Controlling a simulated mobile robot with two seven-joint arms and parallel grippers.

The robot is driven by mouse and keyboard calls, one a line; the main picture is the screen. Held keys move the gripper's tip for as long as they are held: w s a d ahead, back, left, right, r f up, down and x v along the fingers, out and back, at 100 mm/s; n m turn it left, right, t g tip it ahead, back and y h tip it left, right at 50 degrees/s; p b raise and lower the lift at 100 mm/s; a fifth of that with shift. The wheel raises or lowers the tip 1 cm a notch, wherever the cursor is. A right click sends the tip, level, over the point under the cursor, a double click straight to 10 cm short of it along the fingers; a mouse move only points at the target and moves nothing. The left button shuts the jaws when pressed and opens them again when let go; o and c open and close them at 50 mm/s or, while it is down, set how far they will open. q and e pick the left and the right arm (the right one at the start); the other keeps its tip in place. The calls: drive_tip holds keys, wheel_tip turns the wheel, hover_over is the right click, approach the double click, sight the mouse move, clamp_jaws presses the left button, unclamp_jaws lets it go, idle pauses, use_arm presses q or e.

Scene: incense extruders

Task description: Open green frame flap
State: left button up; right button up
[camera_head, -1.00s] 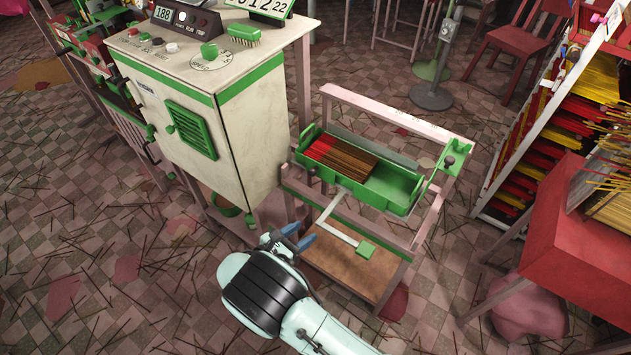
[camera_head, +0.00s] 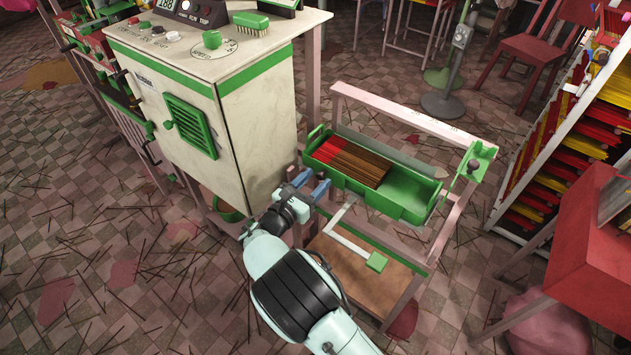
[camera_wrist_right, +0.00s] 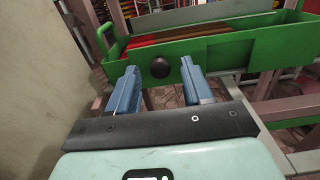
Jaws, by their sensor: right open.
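A green tray (camera_head: 408,206) sits in a pale pink frame (camera_head: 400,110) and holds a bundle of red-tipped brown incense sticks (camera_head: 348,160). In the right wrist view, the tray's green side panel (camera_wrist_right: 220,58) faces me, with a dark round knob (camera_wrist_right: 159,68) on it. I cannot tell whether this panel is the flap. My right gripper (camera_head: 311,184) is open and close to the tray's left end. Its two blue fingers stand on either side of the knob in the wrist view, with no clear contact. My left gripper is not in view.
A white and green machine cabinet (camera_head: 255,125) stands close on the left of my right gripper. Below the tray are a pale bar with a green pedal (camera_head: 377,262) and a brown board (camera_head: 345,262). A red table (camera_head: 590,235) and incense shelves stand at the right.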

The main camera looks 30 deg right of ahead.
drive_tip(key=shift+w+d, duration=0.2)
drive_tip(key=shift+d, duration=0.35)
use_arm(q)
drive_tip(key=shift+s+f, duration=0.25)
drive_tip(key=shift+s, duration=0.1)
use_arm(e)
clamp_jaws()
